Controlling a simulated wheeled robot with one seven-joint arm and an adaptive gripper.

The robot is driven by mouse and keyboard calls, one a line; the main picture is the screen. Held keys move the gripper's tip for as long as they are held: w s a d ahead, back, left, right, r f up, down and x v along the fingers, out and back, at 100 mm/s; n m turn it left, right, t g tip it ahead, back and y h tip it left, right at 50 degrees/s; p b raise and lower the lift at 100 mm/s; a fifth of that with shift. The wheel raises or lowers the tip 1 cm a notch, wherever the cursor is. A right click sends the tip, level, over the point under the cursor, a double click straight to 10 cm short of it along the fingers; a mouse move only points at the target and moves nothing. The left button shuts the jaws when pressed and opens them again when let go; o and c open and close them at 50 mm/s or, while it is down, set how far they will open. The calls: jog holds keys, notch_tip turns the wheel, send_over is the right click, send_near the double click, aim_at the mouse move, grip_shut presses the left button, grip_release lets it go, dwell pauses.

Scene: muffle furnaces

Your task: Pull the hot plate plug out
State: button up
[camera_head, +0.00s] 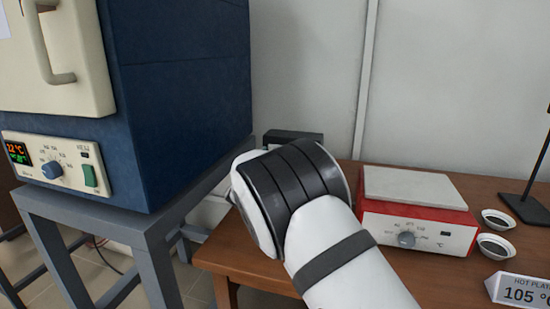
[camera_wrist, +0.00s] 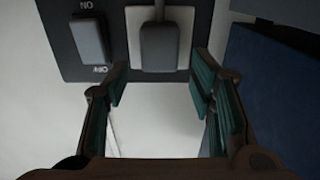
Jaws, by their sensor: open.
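The hot plate (camera_head: 415,232) is a red unit with a pale square top and a front knob, on the wooden table at the right. In the wrist view, a dark grey plug (camera_wrist: 158,46) sits in a light socket plate on a dark outlet panel (camera_wrist: 116,45). My gripper (camera_wrist: 158,84) is open, its green-padded fingers to the left and right of the plug's lower end. A gap shows on each side; I cannot tell whether the fingertips reach its depth. In the head view my arm hides the gripper and the plug.
A rocker switch (camera_wrist: 90,42) marked ON and OFF is left of the plug. A blue furnace (camera_head: 180,95) on a grey metal stand (camera_head: 140,235) is close at the left. The wooden table (camera_head: 455,275) also holds small dishes (camera_head: 497,220), a stand base (camera_head: 527,208) and a 105 °C sign (camera_head: 522,292).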

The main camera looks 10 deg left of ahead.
jog(key=shift+w, duration=1.05)
